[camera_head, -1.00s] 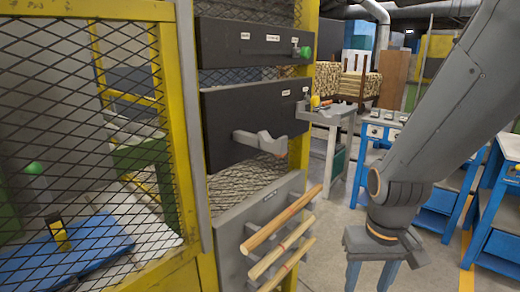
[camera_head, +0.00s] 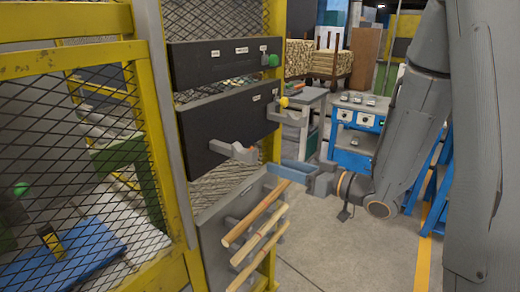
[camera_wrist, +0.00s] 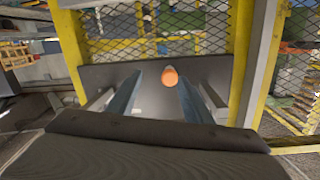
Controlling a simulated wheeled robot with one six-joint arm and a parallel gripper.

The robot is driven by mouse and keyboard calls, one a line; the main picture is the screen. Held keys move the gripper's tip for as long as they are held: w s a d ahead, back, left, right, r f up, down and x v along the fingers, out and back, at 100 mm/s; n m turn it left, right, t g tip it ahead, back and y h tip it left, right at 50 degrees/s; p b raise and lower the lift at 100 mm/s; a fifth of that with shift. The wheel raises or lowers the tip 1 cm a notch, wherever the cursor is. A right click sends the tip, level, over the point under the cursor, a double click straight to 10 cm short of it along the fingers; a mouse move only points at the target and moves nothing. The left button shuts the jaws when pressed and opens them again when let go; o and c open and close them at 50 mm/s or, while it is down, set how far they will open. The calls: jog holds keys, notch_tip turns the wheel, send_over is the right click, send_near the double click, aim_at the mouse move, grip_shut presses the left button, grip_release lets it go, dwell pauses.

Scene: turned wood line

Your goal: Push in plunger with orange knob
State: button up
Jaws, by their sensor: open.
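The orange knob (camera_wrist: 170,77) shows in the wrist view as a round end in front of a grey panel (camera_wrist: 215,68). It appears between my two blue fingers, slightly right of centre, with no contact visible. My gripper (camera_head: 289,171) is open and empty in the head view. Its fingers point left toward the panel frame, above the wooden rods. In the head view I cannot clearly make out the orange knob; the grey bracket (camera_head: 232,151) on the middle dark panel (camera_head: 215,125) has a brownish end.
A green knob (camera_head: 273,60) is on the top panel and a yellow knob (camera_head: 284,102) is at the middle panel's right end. Wooden rods (camera_head: 255,222) stick out below. A yellow mesh fence (camera_head: 150,120) stands left. Blue workbenches (camera_head: 358,135) stand behind; floor at front right is clear.

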jog(key=w+a+r+y+p, duration=0.1)
jog(key=w+a+p, duration=0.1)
jog(key=a, duration=0.4)
jog(key=shift+w+a+r+p, duration=0.3)
jog(key=shift+w+a+r, duration=0.05)
jog(key=shift+w, duration=0.4)
